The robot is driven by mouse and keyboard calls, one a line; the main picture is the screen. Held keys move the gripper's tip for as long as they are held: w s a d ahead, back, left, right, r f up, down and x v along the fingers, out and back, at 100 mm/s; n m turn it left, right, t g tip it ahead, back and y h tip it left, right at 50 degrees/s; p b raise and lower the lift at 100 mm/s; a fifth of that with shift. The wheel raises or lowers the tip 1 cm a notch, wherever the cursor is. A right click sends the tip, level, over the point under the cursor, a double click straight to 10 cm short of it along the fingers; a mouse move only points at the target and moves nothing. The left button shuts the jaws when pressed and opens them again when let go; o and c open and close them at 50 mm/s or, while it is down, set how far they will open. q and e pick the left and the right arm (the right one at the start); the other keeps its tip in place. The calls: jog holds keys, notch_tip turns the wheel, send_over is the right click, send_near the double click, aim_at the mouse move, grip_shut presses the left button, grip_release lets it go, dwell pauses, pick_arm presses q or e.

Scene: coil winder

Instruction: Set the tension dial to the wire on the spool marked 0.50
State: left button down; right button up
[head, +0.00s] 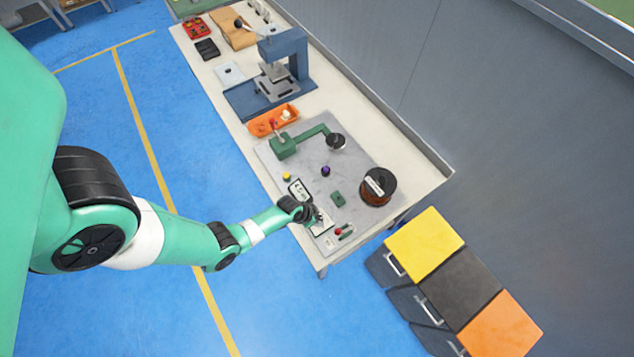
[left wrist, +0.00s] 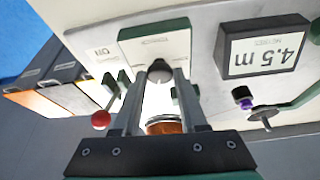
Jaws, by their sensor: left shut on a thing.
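My left gripper (head: 314,215) is at the near end of the grey machine plate (head: 305,160). In the left wrist view, its fingers (left wrist: 159,76) are closed around a round grey knob (left wrist: 160,71) on a pale panel (left wrist: 150,45), which I take for the tension dial. The dial's setting and the panel's lettering are too small to read. A spool of copper wire with dark flanges (head: 379,184) stands to the right on the plate; it shows partly between the fingers in the left wrist view (left wrist: 165,126). Its label is unreadable. My right gripper is not in view.
A display reading 4.5 m (left wrist: 267,50) sits beside the panel. A red-knobbed lever (left wrist: 101,118) is close to the fingers on the other side. A green arm (head: 310,134), an orange tray (head: 273,120) and a blue press (head: 285,50) stand farther along the bench.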

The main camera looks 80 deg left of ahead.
pick_arm(q)
jog(key=shift+f+m+h, duration=0.1)
jog(key=shift+m+h, duration=0.2)
jog(key=shift+m, duration=0.6)
jog(key=shift+c, duration=2.2)
grip_release()
jog(key=p+v, duration=0.7)
jog(key=v, duration=0.4)
jog(key=shift+s+r, duration=0.2)
jog(key=shift+r, duration=0.15)
